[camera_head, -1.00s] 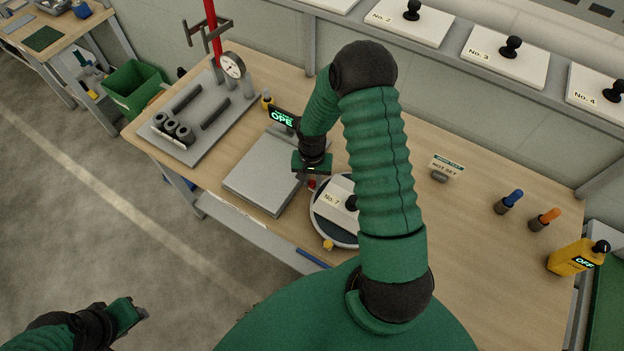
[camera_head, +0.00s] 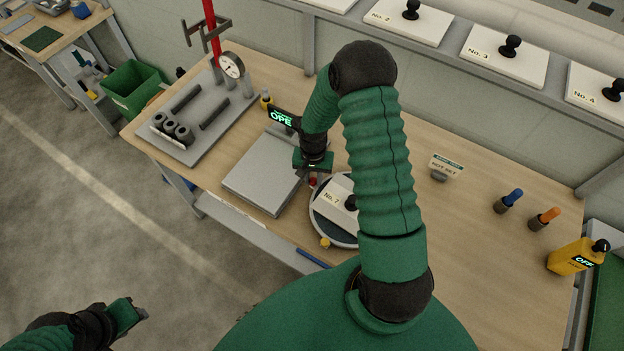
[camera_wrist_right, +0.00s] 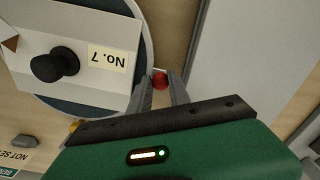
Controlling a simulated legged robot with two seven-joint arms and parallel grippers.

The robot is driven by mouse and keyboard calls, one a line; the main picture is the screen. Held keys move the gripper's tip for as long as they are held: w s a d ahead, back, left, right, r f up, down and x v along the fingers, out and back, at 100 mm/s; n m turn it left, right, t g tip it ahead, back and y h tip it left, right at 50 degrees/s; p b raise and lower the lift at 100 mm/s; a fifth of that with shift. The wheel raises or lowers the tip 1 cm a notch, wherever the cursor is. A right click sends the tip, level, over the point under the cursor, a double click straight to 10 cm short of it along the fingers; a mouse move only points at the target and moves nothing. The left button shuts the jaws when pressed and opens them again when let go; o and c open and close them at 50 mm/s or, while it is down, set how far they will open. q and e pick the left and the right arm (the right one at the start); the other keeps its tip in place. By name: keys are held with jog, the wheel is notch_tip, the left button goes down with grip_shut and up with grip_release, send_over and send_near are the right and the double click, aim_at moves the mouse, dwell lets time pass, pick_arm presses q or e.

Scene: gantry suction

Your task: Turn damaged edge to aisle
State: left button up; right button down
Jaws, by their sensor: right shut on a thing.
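A round turntable (camera_head: 318,226) with a dark blue top and pale rim stands on the bench, partly hidden by my right arm. On it lies a white plate (camera_head: 340,185) labelled No. 7 with a black knob, also in the right wrist view (camera_wrist_right: 100,25). A brown triangular mark (camera_wrist_right: 10,43) shows on the plate at that view's left edge. My right gripper (camera_wrist_right: 160,88) is shut on the red knob (camera_wrist_right: 160,80) at the turntable's rim. A yellow knob (camera_head: 325,243) sits on the near rim. My left gripper (camera_head: 132,314) is low left, away from the bench; its jaws are unclear.
A grey slab (camera_head: 262,178) lies left of the turntable. A grey fixture board (camera_head: 210,140) with rods and a dial gauge is farther left. A "NOT SET" sign (camera_head: 445,166), two capped tools and a yellow "OFF" box (camera_head: 575,258) stand right. The bench between is clear.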

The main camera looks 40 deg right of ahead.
jog(key=shift+w+d+r+m+b, duration=0.15)
jog(key=shift+w+d+m, duration=0.1)
jog(key=shift+d+m, duration=0.65)
jog(key=shift+w+d+f+m+b, duration=0.1)
jog(key=shift+w+d+m+b, duration=0.1)
jog(key=shift+d+m, duration=0.7)
jog(key=shift+s+d+m, duration=0.15)
jog(key=shift+d+m, duration=0.3)
jog(key=shift+d, duration=0.45)
jog(key=shift+s+d+m, duration=0.1)
jog(key=shift+d+m, duration=0.35)
jog(key=shift+d, duration=0.4)
jog(key=shift+s+d+r+m+b, duration=0.1)
jog(key=shift+s+d+m+b, duration=0.2)
jog(key=shift+d+m, duration=0.5)
jog(key=shift+s+d+m+b, duration=0.1)
jog(key=shift+s+d+m, duration=0.25)
jog(key=shift+d+m, duration=0.45)
jog(key=shift+s+d+m, duration=0.5)
jog(key=shift+d+m, duration=0.15)
jog(key=shift+d, duration=0.1)
jog(key=shift+s+d+m, duration=0.5)
jog(key=shift+d+m, duration=0.15)
jog(key=shift+d, duration=0.05)
jog(key=shift+s, duration=0.1)
jog(key=c, duration=1.5)
grip_release()
jog(key=shift+o, duration=1.5)
jog(key=shift+d+f, duration=0.1)
jog(key=shift+f, duration=0.1)
